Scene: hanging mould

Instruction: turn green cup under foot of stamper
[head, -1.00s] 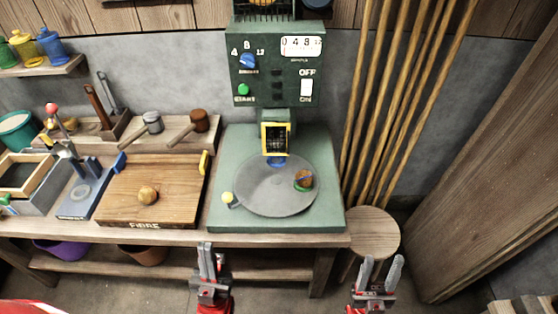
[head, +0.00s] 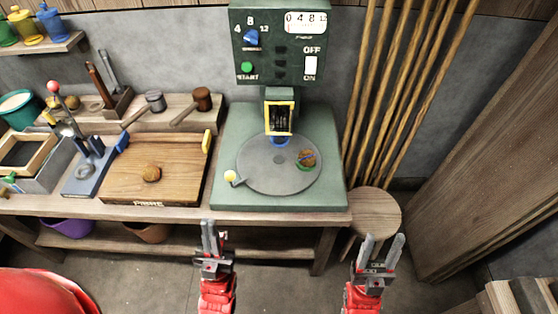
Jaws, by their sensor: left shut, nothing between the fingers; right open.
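The stamper is a green machine (head: 277,60) with a dial, a start button and an on/off switch, standing at the back right of the bench. Its yellow-framed foot (head: 279,117) hangs over the far part of a grey round turntable (head: 270,178). A blue cup (head: 279,140) is under the foot, partly hidden by it. The green cup (head: 304,166), with a brown lump in it, sits on the turntable's right side, away from the foot. A pale yellow knob (head: 230,176) is at the turntable's left edge. My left gripper (head: 208,225) is shut and empty before the bench. My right gripper (head: 381,243) is open and empty, near the stool.
A wooden board (head: 155,182) with a brown lump lies left of the stamper. Mallets (head: 190,105) rest behind it. A round stool (head: 363,213) and tall poles (head: 400,100) stand at the right. The floor before the bench is clear.

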